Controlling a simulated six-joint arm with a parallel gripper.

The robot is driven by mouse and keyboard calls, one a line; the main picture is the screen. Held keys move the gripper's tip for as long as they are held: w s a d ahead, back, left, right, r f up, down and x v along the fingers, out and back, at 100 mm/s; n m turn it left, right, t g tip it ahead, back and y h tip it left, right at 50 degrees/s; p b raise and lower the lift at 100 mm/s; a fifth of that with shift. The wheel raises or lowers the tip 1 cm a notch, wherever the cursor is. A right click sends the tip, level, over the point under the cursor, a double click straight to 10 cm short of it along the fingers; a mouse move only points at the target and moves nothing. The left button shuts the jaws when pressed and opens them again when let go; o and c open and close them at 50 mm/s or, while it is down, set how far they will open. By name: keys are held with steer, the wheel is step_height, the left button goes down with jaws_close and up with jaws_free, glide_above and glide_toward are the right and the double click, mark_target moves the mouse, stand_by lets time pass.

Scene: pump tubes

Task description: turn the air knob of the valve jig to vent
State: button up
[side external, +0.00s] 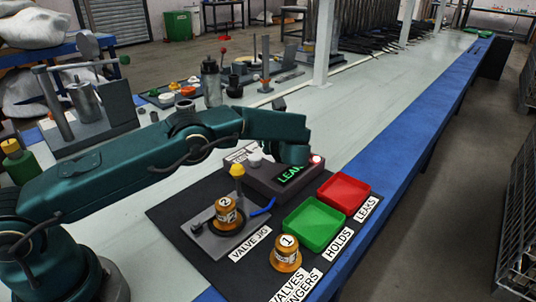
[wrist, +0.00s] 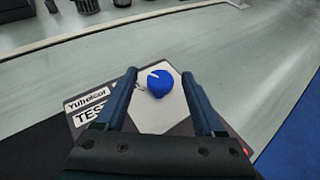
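In the wrist view a blue knob (wrist: 160,84) with a white pointer line sits on a pale plate on top of the tester box (wrist: 82,122). The pointer aims toward the upper left; no vent mark is readable. My gripper (wrist: 160,72) is open, its two fingers either side of the knob, with gaps visible. I cannot tell how high they are. In the side view my wrist is over the dark tester box (side external: 262,182), hiding part of its green LEAK display (side external: 289,174). The valve jig (side external: 205,240) holds a brass valve (side external: 226,210) marked 2.
A brass valve (side external: 286,247) marked 1 stands in front. A green tray (side external: 314,225) and a red tray (side external: 343,193) are right of the tester.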

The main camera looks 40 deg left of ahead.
steer(key=shift+v, duration=2.6)
